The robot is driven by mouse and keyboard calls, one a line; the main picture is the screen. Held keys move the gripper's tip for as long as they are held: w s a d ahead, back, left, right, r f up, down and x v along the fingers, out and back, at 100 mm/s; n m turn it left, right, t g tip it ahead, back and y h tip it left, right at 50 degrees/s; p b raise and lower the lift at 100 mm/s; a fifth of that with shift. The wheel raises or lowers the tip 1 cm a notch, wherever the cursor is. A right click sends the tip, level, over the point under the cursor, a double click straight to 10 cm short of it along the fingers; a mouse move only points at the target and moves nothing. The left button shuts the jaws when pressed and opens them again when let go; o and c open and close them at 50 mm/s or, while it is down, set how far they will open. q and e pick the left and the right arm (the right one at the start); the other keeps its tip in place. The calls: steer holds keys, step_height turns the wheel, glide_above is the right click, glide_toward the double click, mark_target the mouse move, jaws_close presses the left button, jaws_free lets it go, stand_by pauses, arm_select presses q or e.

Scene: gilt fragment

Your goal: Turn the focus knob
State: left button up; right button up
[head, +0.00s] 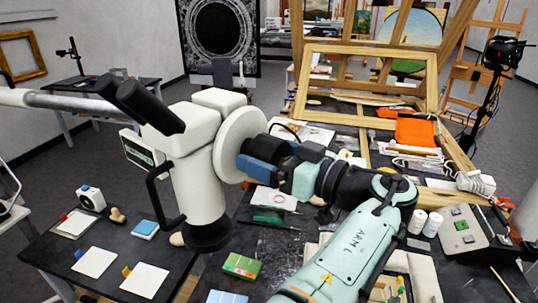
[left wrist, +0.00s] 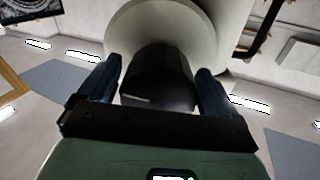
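The white microscope (head: 195,165) with black eyepieces stands at the centre of the head view, tilted over the table. A large white disc (head: 238,145) is on its right side. In the left wrist view the disc (left wrist: 160,22) has a black cylindrical focus knob (left wrist: 158,78) sticking out towards me. My left gripper (head: 258,155) is at the disc, coming from the right. In the left wrist view its two dark fingers (left wrist: 160,80) are on either side of the knob, with a narrow gap visible at the left. My right gripper is out of view.
Wooden frames (head: 365,52) and an orange cloth (head: 416,133) are at the back right. A grey boom (head: 55,101) extends left from the microscope.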

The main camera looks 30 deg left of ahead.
arm_select(q)
steer(key=c, duration=0.8)
steer(key=shift+m, duration=0.3)
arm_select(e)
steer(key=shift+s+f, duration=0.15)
arm_select(q)
steer(key=shift+m+b, duration=0.35)
steer(key=shift+m, duration=2.25)
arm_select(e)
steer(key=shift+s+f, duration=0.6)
arm_select(q)
steer(key=o, duration=1)
steer(key=shift+o, duration=0.2)
